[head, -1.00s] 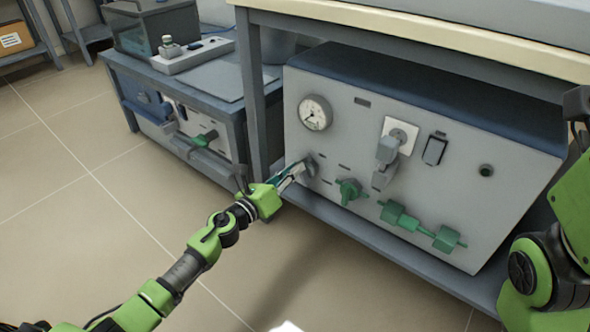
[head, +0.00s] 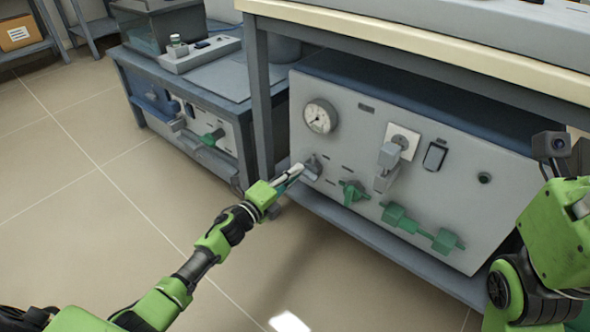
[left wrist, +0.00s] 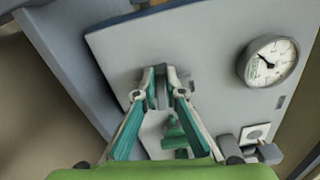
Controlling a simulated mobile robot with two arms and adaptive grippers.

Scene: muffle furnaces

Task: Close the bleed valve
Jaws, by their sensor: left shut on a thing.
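A grey furnace panel (head: 420,185) carries a round gauge (head: 320,117) at its upper left. A small grey valve knob (head: 314,164) sits below the gauge. It also shows in the left wrist view (left wrist: 161,88). My left gripper (head: 298,170) reaches in from the left, shut on this knob. In the left wrist view its two fingertips (left wrist: 161,75) press on either side of the knob and partly hide it. The panel's labels are too small to read, so I cannot confirm which valve this is. My right arm shows at the right edge; its fingers are out of view.
Green valves (head: 353,193) and a green fitting (head: 420,228) stick out to the right of the knob. A grey lever (head: 385,165) projects above them. A bench post (head: 258,100) stands left of the panel. The floor in front is clear.

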